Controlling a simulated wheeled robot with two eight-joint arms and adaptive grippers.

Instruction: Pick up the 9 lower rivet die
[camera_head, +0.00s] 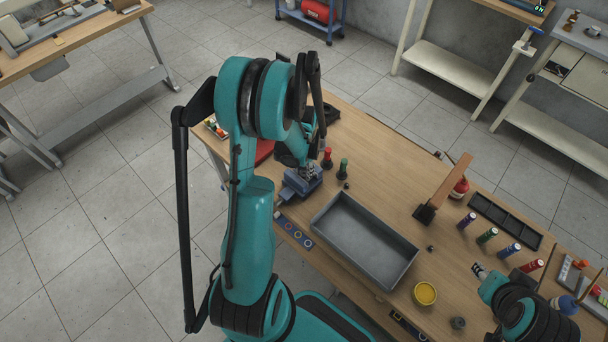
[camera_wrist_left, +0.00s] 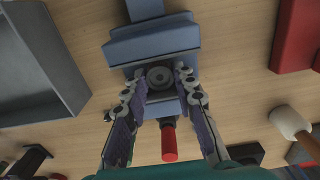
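A blue vise-like block (camera_head: 296,187) stands near the table's left end; it also shows in the left wrist view (camera_wrist_left: 150,45). A small round grey metal part (camera_wrist_left: 160,77) with a hole in its centre, seemingly the rivet die, sits at the block. No number is readable on it. My left gripper (camera_head: 308,171) is over the block, pointing down. In the left wrist view its fingers (camera_wrist_left: 160,84) are spread on both sides of the round part, with small gaps. My right gripper (camera_head: 479,269) is at the lower right, away from the block; its fingers are too small to judge.
A grey tray (camera_head: 398,275) lies right of the block. Red (camera_head: 327,157) and green (camera_head: 343,168) handled tools stand close behind it. A yellow bowl (camera_head: 425,293), a wooden upright (camera_head: 445,185), several coloured tubes and a black slotted tray (camera_head: 505,221) are further right.

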